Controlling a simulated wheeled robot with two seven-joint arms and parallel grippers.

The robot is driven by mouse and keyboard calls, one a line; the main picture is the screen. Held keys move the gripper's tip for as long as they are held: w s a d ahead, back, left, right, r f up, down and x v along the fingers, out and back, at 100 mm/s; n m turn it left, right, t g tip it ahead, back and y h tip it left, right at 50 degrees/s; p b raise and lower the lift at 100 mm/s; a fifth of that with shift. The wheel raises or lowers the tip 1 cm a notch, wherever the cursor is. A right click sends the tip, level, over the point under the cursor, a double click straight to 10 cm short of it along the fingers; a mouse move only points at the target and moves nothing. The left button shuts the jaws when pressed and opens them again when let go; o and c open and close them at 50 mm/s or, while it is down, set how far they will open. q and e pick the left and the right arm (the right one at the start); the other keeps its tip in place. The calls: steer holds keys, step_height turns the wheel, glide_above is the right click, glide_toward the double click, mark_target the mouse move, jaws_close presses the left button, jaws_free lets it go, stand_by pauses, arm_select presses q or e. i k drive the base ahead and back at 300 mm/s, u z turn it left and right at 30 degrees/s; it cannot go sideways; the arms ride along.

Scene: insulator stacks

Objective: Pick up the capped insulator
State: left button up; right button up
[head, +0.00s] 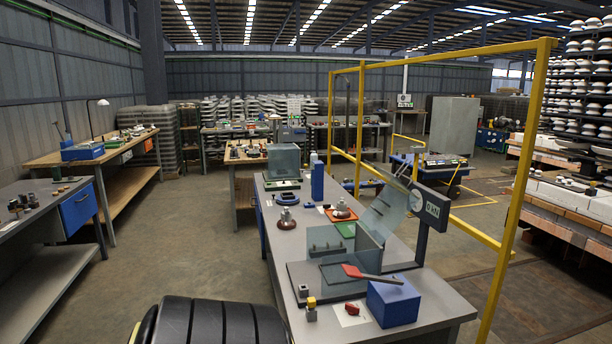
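Two small brown insulators with pale metal tops stand upright on the grey workbench (415,297) ahead of me. One insulator (287,221) stands on the bare bench top toward its left edge. The other insulator (341,211) stands on an orange-red mat to the right and a little farther back. Both look capped, but they are too small to make out how the caps sit. Neither of my grippers is in view.
On the bench are a clear-shielded test rig with a red handle (371,273), a blue box (393,301), small blocks (311,309) and a blue upright (317,181). A yellow frame (520,190) stands along the right. The floor left of the bench (190,230) is clear.

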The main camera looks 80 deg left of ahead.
mark_target(286, 223)
steer(key=u, duration=1.95)
steer(key=i, duration=1)
